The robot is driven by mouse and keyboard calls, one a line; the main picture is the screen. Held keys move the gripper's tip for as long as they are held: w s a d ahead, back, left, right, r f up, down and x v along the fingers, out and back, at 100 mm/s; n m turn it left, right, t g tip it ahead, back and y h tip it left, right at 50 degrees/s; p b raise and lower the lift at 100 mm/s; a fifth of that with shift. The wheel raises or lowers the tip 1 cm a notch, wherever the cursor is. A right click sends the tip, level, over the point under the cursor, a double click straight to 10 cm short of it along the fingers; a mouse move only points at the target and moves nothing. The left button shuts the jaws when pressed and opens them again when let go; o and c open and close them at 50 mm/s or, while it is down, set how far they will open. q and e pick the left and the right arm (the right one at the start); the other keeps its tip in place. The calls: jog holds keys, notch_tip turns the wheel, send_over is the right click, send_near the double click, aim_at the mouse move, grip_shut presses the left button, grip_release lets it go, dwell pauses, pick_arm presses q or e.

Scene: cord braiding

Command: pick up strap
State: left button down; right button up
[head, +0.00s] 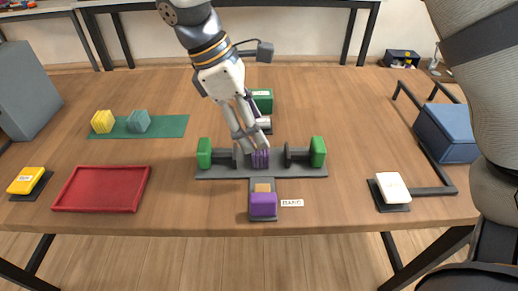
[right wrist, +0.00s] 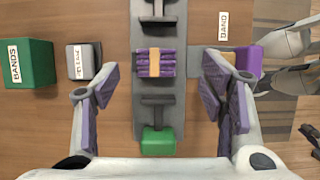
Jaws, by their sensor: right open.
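A purple bundle of several strands (head: 261,159) lies at the middle of the dark grey fixture (head: 215,173). In the right wrist view a tan strap (right wrist: 155,62) crosses the middle of that bundle (right wrist: 144,62). A second tan piece (head: 263,188) lies on the fixture's near arm behind a purple block (head: 263,205). My right gripper (right wrist: 162,95) is open and empty, with its purple-padded fingers wide apart on either side of the bundle. In the head view its fingers (head: 250,138) point down over the bundle and partly hide it. My left gripper is not seen.
Green-ended posts (head: 204,153) (head: 318,151) stand at both fixture ends. A red tray (head: 101,189) lies left; a blue block (head: 447,133) and dark frame (head: 440,190) stand right.

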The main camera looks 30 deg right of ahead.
aim_at(261, 154)
jog(key=f, duration=0.2)
jog(key=d+f, duration=0.1)
jog(key=f, duration=0.2)
jog(key=shift+d+f, duration=0.1)
jog(key=shift+f, duration=0.25)
jog(key=c, duration=1.2)
jog(key=shift+c, duration=0.2)
jog(key=shift+r, duration=0.1)
